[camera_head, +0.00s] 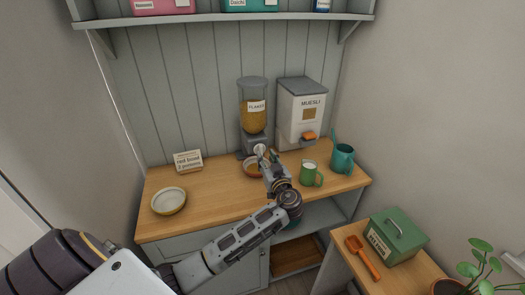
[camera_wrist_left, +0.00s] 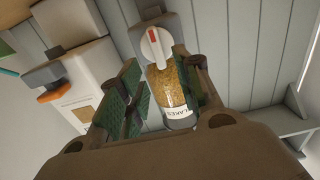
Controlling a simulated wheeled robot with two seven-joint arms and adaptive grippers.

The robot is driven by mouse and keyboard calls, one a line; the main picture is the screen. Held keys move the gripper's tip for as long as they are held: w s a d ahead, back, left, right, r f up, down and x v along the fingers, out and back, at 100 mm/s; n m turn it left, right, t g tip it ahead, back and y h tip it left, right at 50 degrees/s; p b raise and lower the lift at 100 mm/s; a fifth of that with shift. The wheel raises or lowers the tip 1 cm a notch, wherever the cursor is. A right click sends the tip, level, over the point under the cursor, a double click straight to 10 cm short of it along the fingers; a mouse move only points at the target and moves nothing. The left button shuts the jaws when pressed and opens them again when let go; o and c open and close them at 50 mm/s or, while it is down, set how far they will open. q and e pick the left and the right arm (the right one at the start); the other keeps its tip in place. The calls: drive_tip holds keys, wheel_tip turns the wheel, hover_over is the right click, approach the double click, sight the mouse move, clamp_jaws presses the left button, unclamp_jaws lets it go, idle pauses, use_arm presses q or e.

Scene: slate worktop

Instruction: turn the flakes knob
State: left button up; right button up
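The flakes dispenser (camera_head: 254,108) stands at the back of the wooden counter, a clear cylinder of golden flakes with a grey lid and base. Its round white knob with a red stripe (camera_wrist_left: 156,44) shows in the left wrist view, where the dispenser (camera_wrist_left: 168,90) appears upside down. My left gripper (camera_head: 268,160) is in front of the dispenser's base. In the wrist view its green-padded fingers (camera_wrist_left: 160,92) are apart, with nothing held between them; the knob lies beyond them. A reddish bowl (camera_head: 250,171) sits below the dispenser, partly hidden by the gripper. My right gripper is out of view.
The white muesli dispenser (camera_head: 300,112) with its orange knob (camera_head: 310,135) stands close on the right. A green mug (camera_head: 311,175) and teal pitcher (camera_head: 342,158) are right of my arm. A pale bowl (camera_head: 169,201) and a sign reading "red bowl 2 portions" (camera_head: 188,161) are left.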

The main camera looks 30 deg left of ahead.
sight(262, 150)
use_arm(q)
drive_tip(key=x, duration=0.3)
drive_tip(key=shift+w+a+p, duration=0.15)
drive_tip(key=shift+p, duration=0.2)
drive_tip(key=shift+x, duration=0.85)
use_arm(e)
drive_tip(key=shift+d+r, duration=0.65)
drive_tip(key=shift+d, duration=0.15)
use_arm(q)
drive_tip(key=c, duration=0.7)
clamp_jaws()
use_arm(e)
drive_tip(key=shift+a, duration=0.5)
